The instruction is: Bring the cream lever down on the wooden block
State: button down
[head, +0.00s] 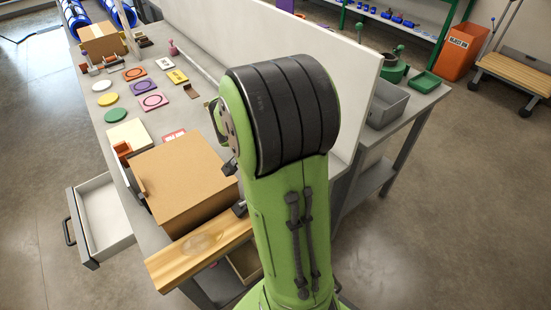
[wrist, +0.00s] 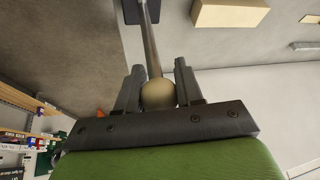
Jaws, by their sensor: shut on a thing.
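In the wrist view, my gripper (wrist: 160,92) is shut on the round cream knob (wrist: 158,94) of the cream lever. The lever's grey rod (wrist: 151,40) runs up from the knob to a dark part at the top edge. In the head view, my arm hides my gripper and the cream lever. A tan block (wrist: 230,14) shows at the top of the wrist view, apart from the lever; I cannot tell whether it is the wooden block. A wood-grained piece (head: 200,252) lies at the bench's near edge in the head view.
A large brown box (head: 184,178) stands on the bench left of my arm. An open drawer (head: 98,218) juts out at the left. Coloured discs and tiles (head: 134,73) lie farther back. A pale upright panel (head: 290,45) runs along the bench.

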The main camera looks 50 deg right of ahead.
jog(key=shift+w+a, duration=0.2)
jog(key=shift+a, duration=0.15)
jog(key=c, duration=0.8)
grip_release()
jog(key=shift+a, duration=0.1)
jog(key=shift+o, duration=0.2)
jog(key=shift+s, duration=0.1)
jog(key=shift+r, duration=0.3)
jog(key=p+v, duration=0.3)
jog(key=v, duration=1.2)
jog(key=shift+a+r, duration=0.1)
